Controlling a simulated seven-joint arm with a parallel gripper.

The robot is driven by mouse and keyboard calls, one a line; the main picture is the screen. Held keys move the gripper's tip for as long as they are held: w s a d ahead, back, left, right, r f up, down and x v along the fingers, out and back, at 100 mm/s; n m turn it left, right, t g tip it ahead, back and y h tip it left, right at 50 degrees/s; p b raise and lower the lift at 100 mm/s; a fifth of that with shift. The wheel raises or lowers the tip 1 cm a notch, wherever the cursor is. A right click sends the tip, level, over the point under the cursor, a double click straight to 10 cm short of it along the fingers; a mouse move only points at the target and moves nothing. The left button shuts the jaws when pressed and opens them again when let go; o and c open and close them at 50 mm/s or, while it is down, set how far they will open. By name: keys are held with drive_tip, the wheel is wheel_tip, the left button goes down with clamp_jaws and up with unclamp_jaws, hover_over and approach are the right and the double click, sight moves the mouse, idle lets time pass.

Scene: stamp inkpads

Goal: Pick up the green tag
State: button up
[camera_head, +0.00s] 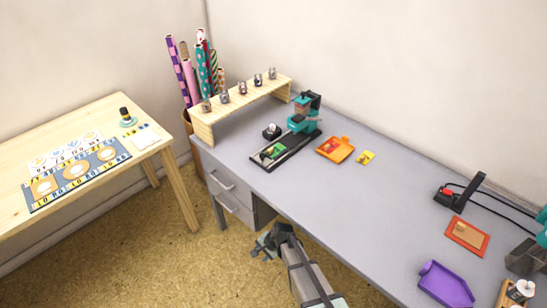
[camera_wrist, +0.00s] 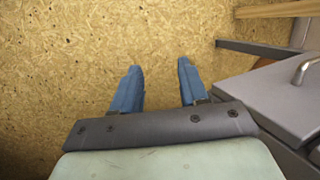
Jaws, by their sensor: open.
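A small green piece (camera_head: 274,151), which looks like the green tag, lies on the black base (camera_head: 285,152) of a teal press on the grey desk. Its details are too small to make out. My gripper (camera_head: 264,246) is in front of the desk's near edge, below and apart from the green piece. In the wrist view, my gripper (camera_wrist: 159,82) has its two blue fingers spread with nothing between them. Only the floor and part of the desk's side show there, so the green piece is out of that view.
The teal press (camera_head: 304,115) stands behind the green piece. An orange tray (camera_head: 347,152) and a yellow tag (camera_head: 366,157) lie to its right. A wooden shelf (camera_head: 205,130) stands to the left. The desk drawers (camera_head: 234,200) are near my gripper. The desk's middle is clear.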

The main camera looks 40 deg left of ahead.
drive_tip(key=s+a+r+t+y, duration=0.1)
drive_tip(key=s+a+r, duration=0.2)
drive_tip(key=a+r, duration=0.6)
drive_tip(key=s+a+r+y, duration=0.1)
drive_tip(key=s+a+r, duration=0.1)
drive_tip(key=a+r, duration=0.65)
drive_tip(key=w+a+r+n, duration=0.1)
drive_tip(key=w+a+r, duration=0.2)
drive_tip(key=a+r, duration=0.85)
drive_tip(key=w+d+r+m+h, duration=0.1)
drive_tip(key=w+d+r+h, duration=0.1)
drive_tip(key=w+d+r, duration=0.5)
drive_tip(key=w+d+r+t+h, duration=0.1)
drive_tip(key=w+d+r+h, duration=0.2)
drive_tip(key=w, duration=0.5)
drive_tip(key=w+d+r+m+h, duration=0.1)
drive_tip(key=w+d+r, duration=0.3)
drive_tip(key=w+r, duration=0.35)
hover_over(272, 148)
drive_tip(key=f, duration=0.7)
drive_tip(key=shift+s+d+f, duration=0.1)
drive_tip(key=shift+d+f, duration=0.15)
drive_tip(key=shift+f, duration=0.1)
drive_tip(key=shift+a+f, duration=0.2)
drive_tip(key=shift+f, duration=1.2)
drive_tip(key=shift+a+f, duration=0.15)
drive_tip(key=shift+f, duration=1.25)
drive_tip(key=shift+c, duration=0.4)
